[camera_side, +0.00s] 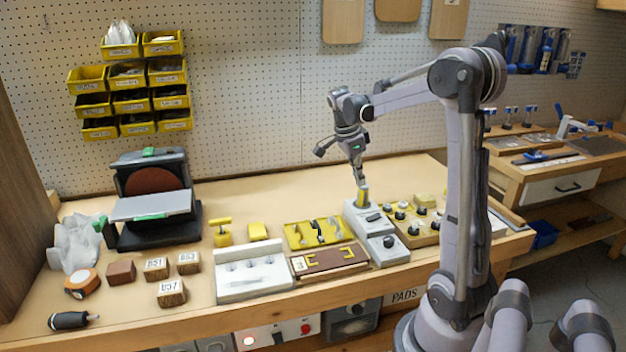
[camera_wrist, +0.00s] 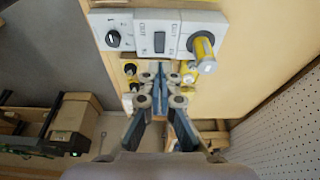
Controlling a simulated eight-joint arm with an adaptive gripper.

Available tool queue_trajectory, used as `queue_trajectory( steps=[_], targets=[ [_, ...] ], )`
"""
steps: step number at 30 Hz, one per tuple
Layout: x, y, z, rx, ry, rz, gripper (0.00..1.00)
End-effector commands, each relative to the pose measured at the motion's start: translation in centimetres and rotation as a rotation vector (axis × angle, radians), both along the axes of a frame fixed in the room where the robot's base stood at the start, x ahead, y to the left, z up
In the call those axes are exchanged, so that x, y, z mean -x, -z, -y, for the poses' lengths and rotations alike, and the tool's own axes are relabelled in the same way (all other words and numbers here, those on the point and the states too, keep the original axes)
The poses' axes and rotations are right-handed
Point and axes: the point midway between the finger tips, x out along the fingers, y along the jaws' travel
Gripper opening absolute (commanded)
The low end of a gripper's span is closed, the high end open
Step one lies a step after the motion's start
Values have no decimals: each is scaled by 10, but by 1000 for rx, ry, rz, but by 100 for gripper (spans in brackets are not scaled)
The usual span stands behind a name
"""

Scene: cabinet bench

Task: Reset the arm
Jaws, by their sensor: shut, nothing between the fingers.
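My gripper (camera_side: 358,168) points down above the bench, just over a grey control box (camera_side: 357,218) with a yellow post (camera_side: 363,193) on top. In the wrist view my gripper (camera_wrist: 160,78) is shut with nothing between the fingers. There the control box (camera_wrist: 145,28) shows a black knob (camera_wrist: 114,39), a dark switch (camera_wrist: 159,42) and the yellow post (camera_wrist: 203,46) to the right of the fingertips. The gripper looks apart from the post in the wrist view; the side view does not settle the gap.
A tray of black knobs (camera_side: 432,235) stands right of the box. A yellow tray (camera_side: 296,240), a brown tray (camera_side: 350,264) and a white block (camera_side: 226,288) stand to the left. A disc sander (camera_side: 165,232) and labelled wooden blocks (camera_side: 171,294) are further left.

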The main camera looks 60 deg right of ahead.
Motion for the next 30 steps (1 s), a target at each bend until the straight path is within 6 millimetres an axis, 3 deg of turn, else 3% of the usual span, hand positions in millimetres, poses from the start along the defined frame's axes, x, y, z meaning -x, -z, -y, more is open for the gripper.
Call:
queue_trajectory(
  steps=[6, 16, 19, 23, 30],
  targets=[
    [-5, -11, -6, 0, 0, 0, 0],
    [-6, -12, -6, -1, -3, 1, 0],
    [-9, -13, -15, -4, -59, 7, 0],
    [-20, -19, -47, -13, -277, 36, 0],
    [-37, -27, -139, 5, -914, 101, 0]
  ],
)
